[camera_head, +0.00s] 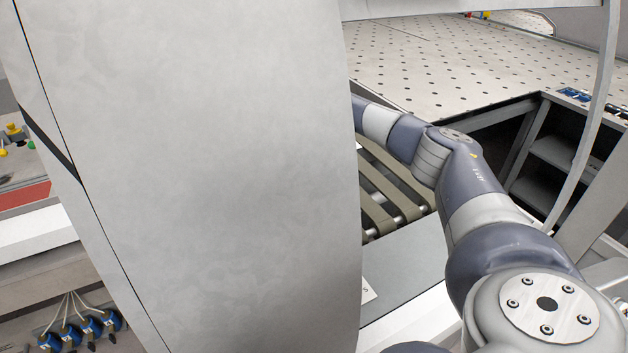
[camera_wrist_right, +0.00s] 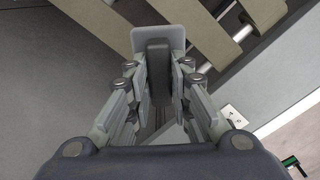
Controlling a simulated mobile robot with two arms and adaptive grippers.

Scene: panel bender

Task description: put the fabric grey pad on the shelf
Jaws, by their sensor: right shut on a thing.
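In the right wrist view, my right gripper (camera_wrist_right: 158,88) is shut on a narrow dark grey piece, which I take to be the grey pad (camera_wrist_right: 157,62). A light grey plate with rounded corners (camera_wrist_right: 145,37) shows at its far end. In the head view my right arm reaches forward behind a large pale panel, which hides the right gripper and the pad. A grey shelf unit (camera_head: 562,152) with open compartments stands at the right, under the perforated table. My left gripper is not in view.
The large pale panel (camera_head: 215,170) fills the left and middle of the head view. Beige conveyor belts with rollers (camera_head: 385,190) run below my right arm. The perforated table (camera_head: 455,60) lies behind. A thin pale post (camera_head: 592,110) stands in front of the shelves.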

